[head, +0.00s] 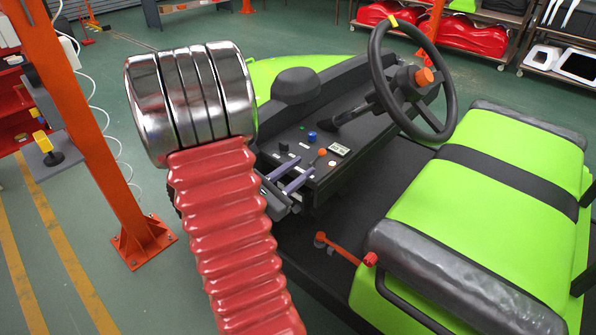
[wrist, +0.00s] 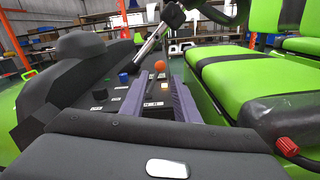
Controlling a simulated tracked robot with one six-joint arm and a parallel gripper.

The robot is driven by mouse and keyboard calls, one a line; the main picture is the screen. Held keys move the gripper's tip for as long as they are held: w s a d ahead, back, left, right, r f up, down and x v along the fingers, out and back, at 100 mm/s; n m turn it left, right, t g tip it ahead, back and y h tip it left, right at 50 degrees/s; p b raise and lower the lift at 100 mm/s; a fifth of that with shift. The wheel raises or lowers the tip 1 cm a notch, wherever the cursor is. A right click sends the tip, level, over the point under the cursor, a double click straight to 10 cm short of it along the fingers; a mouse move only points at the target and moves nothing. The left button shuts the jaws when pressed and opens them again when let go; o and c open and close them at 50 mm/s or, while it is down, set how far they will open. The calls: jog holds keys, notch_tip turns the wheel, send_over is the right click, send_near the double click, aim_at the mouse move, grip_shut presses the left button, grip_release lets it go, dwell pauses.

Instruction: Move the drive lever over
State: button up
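A small lever with an orange ball knob (head: 322,152) stands on the dark dash panel of the green cart; I take it for the drive lever. In the wrist view its orange knob (wrist: 160,66) shows just beyond the gap between my fingertips, its short stem below it. My gripper (head: 305,166) reaches over the panel from the left, its two purple-grey fingers apart and empty. In the wrist view my gripper (wrist: 159,84) has a clear gap between the fingers. I cannot tell whether either finger touches the lever.
A blue knob (head: 312,136) and small buttons lie near the lever. The steering wheel (head: 447,115) rises behind and right. The green seat (head: 470,210) is at right, with a red-knobbed lever (head: 345,249) beside it. An orange post (head: 80,120) stands left.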

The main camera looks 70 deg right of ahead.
aim_at(320, 155)
jog(key=shift+x, duration=3.85)
jog(key=shift+a, duration=0.1)
jog(key=c, duration=0.6)
jog(key=shift+w, duration=0.1)
jog(key=shift+w+d+r, duration=0.2)
jog(key=shift+w+d, duration=0.05)
jog(key=shift+w, duration=0.2)
jog(key=shift+w+d+r, duration=0.2)
jog(key=shift+w, duration=0.25)
jog(key=shift+w+d, duration=0.3)
jog(key=shift+w, duration=0.4)
jog(key=o, duration=0.9)
